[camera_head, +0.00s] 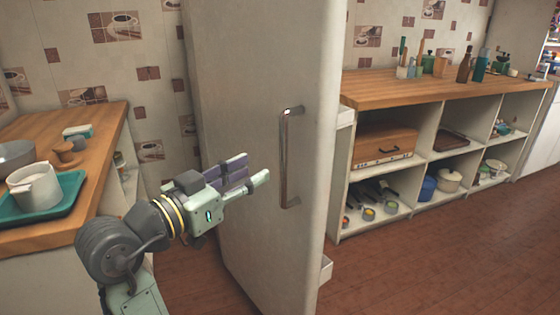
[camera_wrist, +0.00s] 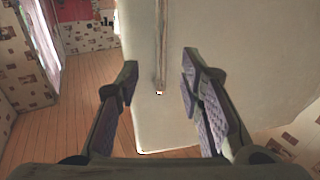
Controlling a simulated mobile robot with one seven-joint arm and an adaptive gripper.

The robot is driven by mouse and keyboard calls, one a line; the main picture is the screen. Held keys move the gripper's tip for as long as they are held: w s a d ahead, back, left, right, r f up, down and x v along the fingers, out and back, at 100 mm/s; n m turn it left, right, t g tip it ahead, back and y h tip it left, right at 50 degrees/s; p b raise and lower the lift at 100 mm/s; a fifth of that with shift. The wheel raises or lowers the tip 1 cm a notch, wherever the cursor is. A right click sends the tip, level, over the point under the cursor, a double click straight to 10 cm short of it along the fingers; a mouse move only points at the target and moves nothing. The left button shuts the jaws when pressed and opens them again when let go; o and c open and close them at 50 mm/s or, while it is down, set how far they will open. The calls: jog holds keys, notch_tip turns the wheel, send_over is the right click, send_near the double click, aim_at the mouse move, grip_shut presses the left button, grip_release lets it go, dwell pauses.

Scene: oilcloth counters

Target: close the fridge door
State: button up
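The fridge door (camera_head: 255,130) is a tall off-white panel in the middle of the head view, standing open, with white shelf edges showing past its right edge. A vertical metal handle (camera_head: 287,158) is on its face near the right edge. My gripper (camera_head: 262,168) is in front of the door, left of the handle, with its fingers pointing toward the handle. In the wrist view the fingers (camera_wrist: 158,82) are spread apart and empty. The handle (camera_wrist: 161,45) shows there between and beyond the fingers, against the door (camera_wrist: 215,35). I see no contact with the handle.
A wooden counter (camera_head: 95,165) on the left holds a teal tray (camera_head: 68,200) with a white pot. A wooden counter with open shelves (camera_head: 400,90) runs behind the door on the right, with bottles on top. The brown floor (camera_head: 440,265) is clear at the right.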

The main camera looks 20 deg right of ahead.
aim_at(281, 155)
jog(key=p+x, duration=0.2)
jog(key=x, duration=0.8)
jog(key=shift+w+d, duration=0.25)
jog(key=shift+c, duration=0.6)
grip_shut()
